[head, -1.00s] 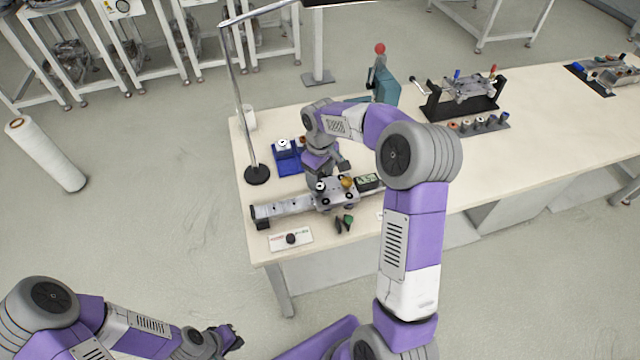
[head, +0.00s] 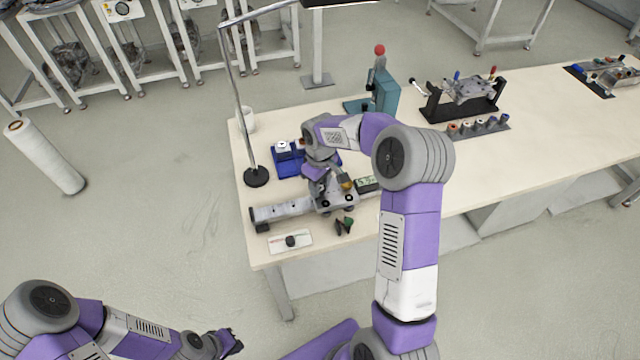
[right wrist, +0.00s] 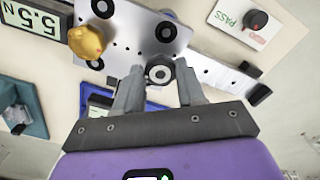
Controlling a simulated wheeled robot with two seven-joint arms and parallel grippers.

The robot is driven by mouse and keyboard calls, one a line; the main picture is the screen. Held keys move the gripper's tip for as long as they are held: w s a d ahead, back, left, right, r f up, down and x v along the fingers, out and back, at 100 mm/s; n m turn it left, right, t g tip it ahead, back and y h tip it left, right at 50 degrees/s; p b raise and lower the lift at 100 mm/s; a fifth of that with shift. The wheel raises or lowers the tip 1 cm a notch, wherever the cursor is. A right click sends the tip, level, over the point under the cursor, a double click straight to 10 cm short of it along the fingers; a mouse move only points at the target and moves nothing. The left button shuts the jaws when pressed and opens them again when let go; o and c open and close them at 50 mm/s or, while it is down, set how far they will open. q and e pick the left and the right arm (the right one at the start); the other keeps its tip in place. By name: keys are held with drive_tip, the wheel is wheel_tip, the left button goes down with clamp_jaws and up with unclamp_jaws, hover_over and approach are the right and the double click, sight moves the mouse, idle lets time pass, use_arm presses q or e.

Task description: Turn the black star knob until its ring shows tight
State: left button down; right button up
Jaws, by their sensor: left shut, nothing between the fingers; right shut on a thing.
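The black star knob (right wrist: 160,72) shows in the right wrist view as a dark round knob with a pale ring around a dark centre, at the front edge of a grey metal plate (right wrist: 130,28). My right gripper (right wrist: 160,84) has one finger on each side of the knob and is shut on it. In the head view the right gripper (head: 321,197) reaches down onto the fixture and hides the knob. The knob's lobes and any tightness mark are too small to read. My left gripper (head: 232,343) is shut and empty, low and away from the bench.
A yellow knob (right wrist: 86,40) and a display reading 5.5 N (right wrist: 38,20) sit by the plate.

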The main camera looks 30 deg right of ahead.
drive_tip(key=shift+m, duration=0.3)
drive_tip(key=m, duration=0.2)
drive_tip(key=shift+m, duration=0.4)
drive_tip(key=m, duration=0.3)
drive_tip(key=shift+w+r+m+p, duration=0.1)
drive_tip(key=shift+m+p, duration=0.2)
drive_tip(key=shift+m, duration=0.1)
drive_tip(key=m, duration=0.3)
drive_tip(key=shift+r+m+p, duration=0.1)
drive_tip(key=shift+m+p, duration=0.2)
drive_tip(key=shift+p, duration=0.05)
drive_tip(key=m, duration=0.2)
drive_tip(key=shift+w+m+p, duration=0.1)
drive_tip(key=shift+m+p, duration=0.25)
drive_tip(key=shift+m, duration=0.05)
drive_tip(key=m+p, duration=0.2)
drive_tip(key=m, duration=0.3)
drive_tip(key=shift+r, duration=0.1)
drive_tip(key=m+p, duration=0.3)
drive_tip(key=m, duration=0.2)
drive_tip(key=shift+w+a+m, duration=0.1)
drive_tip(key=shift+w+m, duration=0.05)
drive_tip(key=shift+m, duration=0.25)
